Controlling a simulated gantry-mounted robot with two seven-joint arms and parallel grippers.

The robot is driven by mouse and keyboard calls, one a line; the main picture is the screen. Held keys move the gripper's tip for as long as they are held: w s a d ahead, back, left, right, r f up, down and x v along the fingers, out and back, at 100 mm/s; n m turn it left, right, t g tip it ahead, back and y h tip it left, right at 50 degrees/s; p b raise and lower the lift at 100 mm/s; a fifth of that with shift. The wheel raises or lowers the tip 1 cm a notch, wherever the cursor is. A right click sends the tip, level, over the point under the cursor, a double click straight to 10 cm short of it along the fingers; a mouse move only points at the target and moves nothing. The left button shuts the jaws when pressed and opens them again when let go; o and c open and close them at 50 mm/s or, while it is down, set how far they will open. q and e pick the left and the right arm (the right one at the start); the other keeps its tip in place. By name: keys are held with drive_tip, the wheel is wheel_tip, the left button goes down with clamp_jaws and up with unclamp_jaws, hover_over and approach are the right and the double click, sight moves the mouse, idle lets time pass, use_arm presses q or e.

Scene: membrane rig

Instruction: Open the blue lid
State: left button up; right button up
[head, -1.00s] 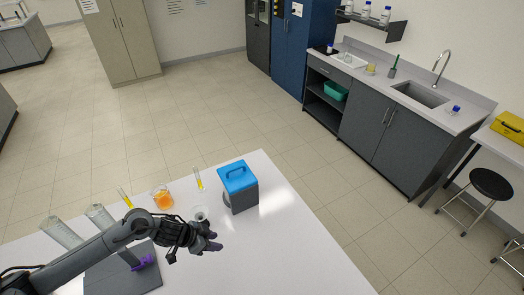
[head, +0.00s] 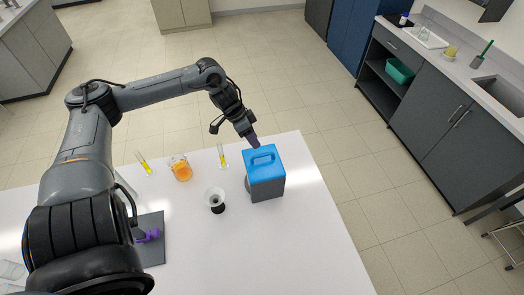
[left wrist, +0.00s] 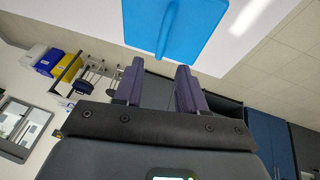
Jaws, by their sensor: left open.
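The blue lid (head: 263,163) with its raised handle sits on a grey box (head: 267,190) near the far right part of the white table. My left gripper (head: 253,140) is just behind the lid, its fingers pointing down and close to the handle. In the left wrist view, the blue lid (left wrist: 176,28) and its handle lie beyond the open, empty fingers (left wrist: 156,82). I cannot tell from the head view whether the fingers touch the lid. My right gripper is not in view.
An orange-filled beaker (head: 181,169) and two cylinders with yellow liquid, one here (head: 222,157), stand further left. A grey plate with a purple clamp (head: 148,236) is at lower left. The table front right is clear.

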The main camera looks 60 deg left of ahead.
sight(261, 150)
use_arm(q)
drive_tip(key=b+x, duration=0.3)
drive_tip(key=x, duration=0.1)
drive_tip(key=shift+w+f, duration=0.15)
drive_tip(key=shift+f, duration=0.15)
drive_tip(key=shift+x, duration=1.3)
drive_tip(key=shift+c, duration=0.4)
clamp_jaws()
